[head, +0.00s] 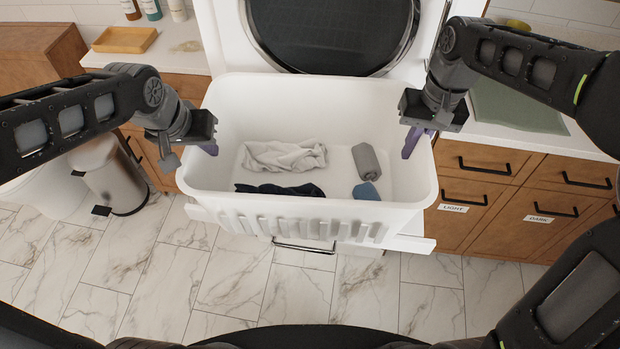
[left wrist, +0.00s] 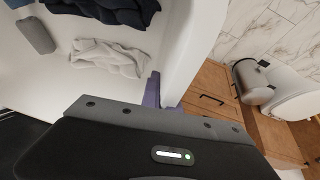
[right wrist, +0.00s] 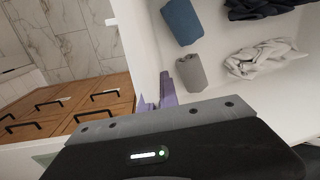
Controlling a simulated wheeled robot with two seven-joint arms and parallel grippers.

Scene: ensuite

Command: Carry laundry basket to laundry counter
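The white laundry basket (head: 330,105) is in the middle of the head view, upright, in front of a washer-like machine. It holds a pale crumpled cloth (head: 285,156), a dark cloth (head: 280,189), a grey roll (head: 366,161) and a blue roll (head: 366,191). My left gripper (head: 211,147) is at the basket's left rim, its purple fingers seeming to straddle the wall. My right gripper (head: 418,141) is at the right rim in the same way. Both seem shut on the rim; the outer fingers are mostly hidden. A white counter (head: 500,140) with a green mat (head: 515,106) is at right.
The machine's dark round door (head: 330,35) is behind the basket. White ledges and a handle (head: 303,248) show beneath it; whether it rests there is unclear. Another counter (head: 180,50) with a yellow tray (head: 125,39) is at left. A bin (head: 115,180) stands below. Marble floor in front is clear.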

